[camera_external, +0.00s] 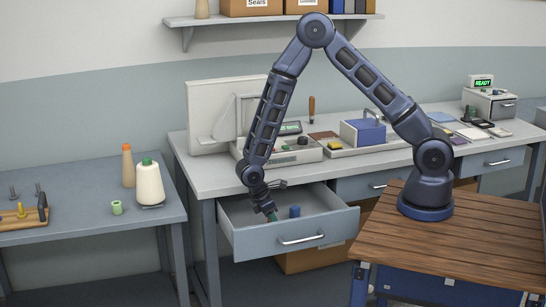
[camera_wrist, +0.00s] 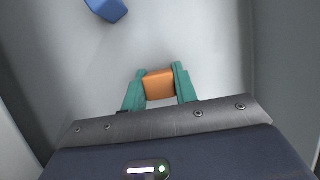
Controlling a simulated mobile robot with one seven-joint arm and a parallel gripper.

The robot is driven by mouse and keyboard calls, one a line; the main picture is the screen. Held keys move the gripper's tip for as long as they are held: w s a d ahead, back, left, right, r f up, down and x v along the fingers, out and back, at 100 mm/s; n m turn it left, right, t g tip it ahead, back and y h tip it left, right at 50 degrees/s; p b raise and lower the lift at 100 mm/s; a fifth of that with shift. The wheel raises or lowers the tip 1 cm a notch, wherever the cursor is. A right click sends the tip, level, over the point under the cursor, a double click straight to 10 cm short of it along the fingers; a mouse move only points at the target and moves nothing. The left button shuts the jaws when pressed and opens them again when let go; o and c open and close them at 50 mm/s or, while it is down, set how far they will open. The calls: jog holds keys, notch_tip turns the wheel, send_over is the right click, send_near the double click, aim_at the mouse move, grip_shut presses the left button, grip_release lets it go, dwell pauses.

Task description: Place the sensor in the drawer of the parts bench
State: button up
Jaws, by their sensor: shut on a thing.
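The drawer (camera_external: 265,242) of the parts bench (camera_external: 215,180) is pulled open at the bench's left end. My gripper (camera_external: 271,214) points down inside the drawer opening. In the wrist view its green fingers (camera_wrist: 160,88) are shut on a small orange block, apparently the sensor (camera_wrist: 159,85), with the pale drawer floor (camera_wrist: 200,45) beneath it. I cannot tell whether the block touches the floor. In the external view the block is too small or hidden to make out.
A blue piece (camera_external: 295,211) stands in the drawer right of my gripper; it also shows at the top left of the wrist view (camera_wrist: 107,9). Drawer walls rise close around my gripper.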

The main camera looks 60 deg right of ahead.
jog(key=o, duration=1)
jog(key=shift+f, duration=0.1)
jog(key=shift+c, duration=0.2)
jog(key=v, duration=1.2)
jog(key=s+d+r+m+t, duration=0.1)
jog(key=d+r, duration=0.2)
jog(key=r, duration=0.3)
jog(key=s+d+r+m+t, duration=0.1)
jog(key=d+r, duration=0.2)
jog(key=r, duration=0.4)
jog(key=s+d+r+m+t+y, duration=0.1)
jog(key=s+d+r+m+t, duration=0.1)
jog(key=s+d+r, duration=0.5)
jog(key=s+d+r+m+t+y, duration=0.1)
jog(key=s+d+r+m, duration=0.2)
jog(key=s+r, duration=0.7)
jog(key=s+d+r+m+t+y, duration=0.1)
jog(key=s+d+r+m+t, duration=0.1)
jog(key=s, duration=0.8)
jog(key=shift+d+r+t, duration=0.4)
jog(key=shift+d+r, duration=0.35)
jog(key=shift+r, duration=0.3)
jog(key=shift+s, duration=0.15)
